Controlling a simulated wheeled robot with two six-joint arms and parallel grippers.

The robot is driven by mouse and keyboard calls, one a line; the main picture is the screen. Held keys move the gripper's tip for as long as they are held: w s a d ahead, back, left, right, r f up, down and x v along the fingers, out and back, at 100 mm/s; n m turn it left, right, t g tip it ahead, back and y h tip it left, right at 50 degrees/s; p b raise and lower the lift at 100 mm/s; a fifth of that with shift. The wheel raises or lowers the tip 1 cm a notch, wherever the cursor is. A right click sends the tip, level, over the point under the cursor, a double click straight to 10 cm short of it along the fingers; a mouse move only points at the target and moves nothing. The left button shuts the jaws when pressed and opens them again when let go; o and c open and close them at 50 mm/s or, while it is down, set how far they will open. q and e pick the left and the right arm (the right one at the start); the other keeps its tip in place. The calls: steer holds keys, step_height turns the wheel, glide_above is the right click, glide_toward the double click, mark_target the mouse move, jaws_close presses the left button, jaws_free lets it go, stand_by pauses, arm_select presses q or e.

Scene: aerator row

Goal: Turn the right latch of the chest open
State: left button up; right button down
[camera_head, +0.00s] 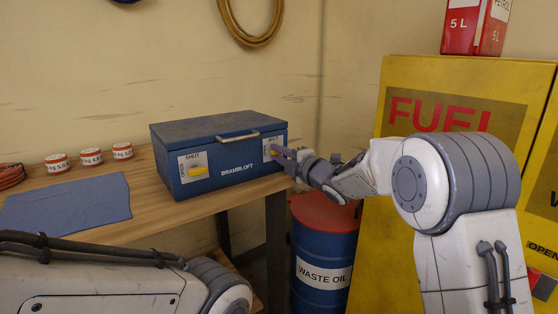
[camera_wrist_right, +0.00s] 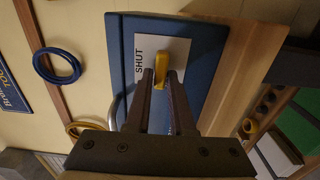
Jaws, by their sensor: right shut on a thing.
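A blue cloth (camera_head: 65,203) and three red-and-white tins (camera_head: 90,157) lie left of the chest on the bench (camera_head: 225,197). A blue waste-oil drum (camera_head: 322,262) stands below my right forearm. A yellow FUEL cabinet (camera_head: 400,75) is behind my right arm.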

stand_by(0.4)
steer(key=c, duration=0.8)
jaws_free()
steer(key=shift+c, duration=0.2)
steer(key=v, duration=1)
steer(key=shift+s+d, duration=0.15)
steer(key=shift+d, duration=0.05)
